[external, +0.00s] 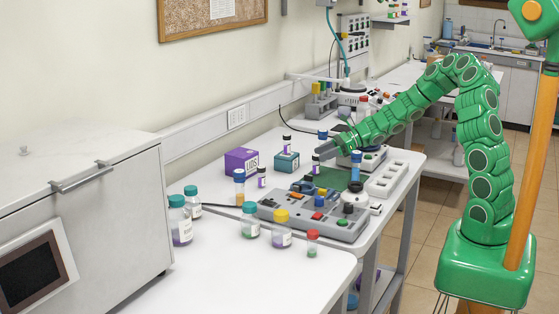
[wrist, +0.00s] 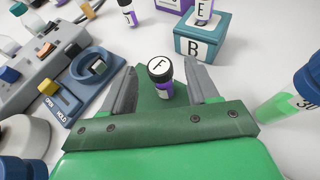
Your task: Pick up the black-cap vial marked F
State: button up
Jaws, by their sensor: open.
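The black-cap vial marked F (wrist: 165,88) has a purple body and a white disc with the letter F on its cap. In the wrist view it sits between the two fingers of my gripper (wrist: 159,70), with space on both sides. My gripper is open and holds nothing. In the external view my gripper (external: 320,149) is at a small black-cap vial (external: 316,168), which looks upright; its letter is too small to read there.
A blue-capped green vial (wrist: 300,88) is close on the right. A grey device (wrist: 40,70) and blue open/hold part (wrist: 88,88) are left. A purple box (external: 241,161) stands further left.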

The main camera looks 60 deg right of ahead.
aim_at(316, 165)
jog(key=shift+f, duration=1.75)
jog(key=shift+w+a+f, duration=0.15)
jog(key=shift+f, duration=0.05)
jog(key=shift+x, duration=2.3)
jog(key=c, duration=1)
